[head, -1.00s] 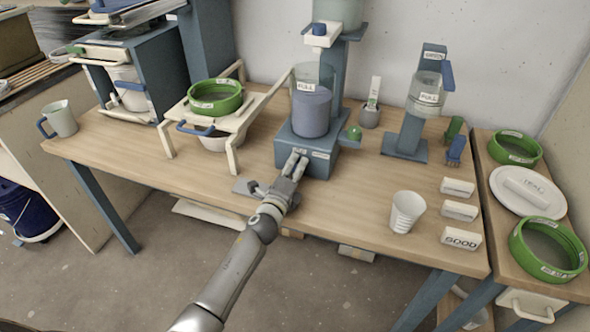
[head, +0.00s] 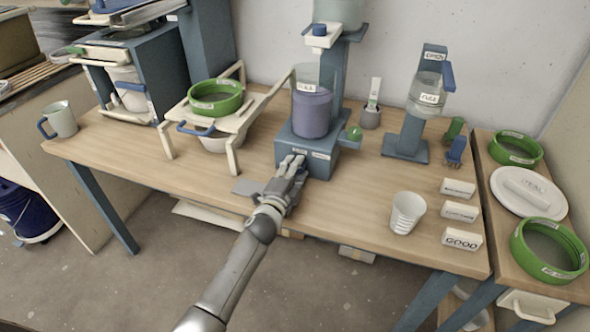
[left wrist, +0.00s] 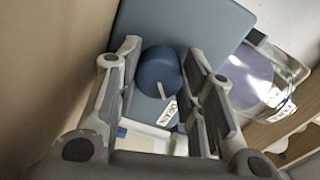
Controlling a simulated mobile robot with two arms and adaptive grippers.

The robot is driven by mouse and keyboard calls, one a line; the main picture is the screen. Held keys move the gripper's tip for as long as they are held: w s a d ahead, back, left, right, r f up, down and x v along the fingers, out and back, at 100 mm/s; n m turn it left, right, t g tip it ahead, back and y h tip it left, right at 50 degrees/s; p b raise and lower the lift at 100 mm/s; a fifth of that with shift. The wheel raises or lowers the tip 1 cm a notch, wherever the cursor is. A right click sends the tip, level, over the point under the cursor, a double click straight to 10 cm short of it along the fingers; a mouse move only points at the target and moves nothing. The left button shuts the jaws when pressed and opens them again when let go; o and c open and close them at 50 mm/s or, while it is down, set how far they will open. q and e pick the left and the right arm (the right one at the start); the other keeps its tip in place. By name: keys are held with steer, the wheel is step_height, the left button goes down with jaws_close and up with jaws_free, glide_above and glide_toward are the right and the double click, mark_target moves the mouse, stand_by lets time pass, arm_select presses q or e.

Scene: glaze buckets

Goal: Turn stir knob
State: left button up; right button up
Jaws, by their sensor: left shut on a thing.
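The blue mixer base (head: 322,160) stands on the wooden table with a jar of purple-blue liquid (head: 312,114) on top. My left gripper (head: 291,161) reaches its front face from below. In the left wrist view, a round blue knob (left wrist: 158,70) with a white mark sits on the blue panel (left wrist: 205,25). It lies between the fingers of my left gripper (left wrist: 160,55), which is shut on it. A white label beside the knob is sideways and hard to read. In the head view the gripper hides the knob. My right gripper is not in view.
A green knob (head: 355,133) sticks out right of the mixer. A white rack with a green sieve (head: 215,97) stands left. A white cup (head: 407,212) and label blocks (head: 461,239) are at the right front. A second blue stand (head: 407,140) is behind them.

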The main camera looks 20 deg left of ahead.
arm_select(q)
steer(key=shift+f, duration=0.1)
steer(key=o, duration=1)
steer(key=shift+o, duration=0.2)
steer(key=s, duration=1.2)
steer(key=shift+a+r, duration=0.2)
steer(key=shift+a, duration=0.15)
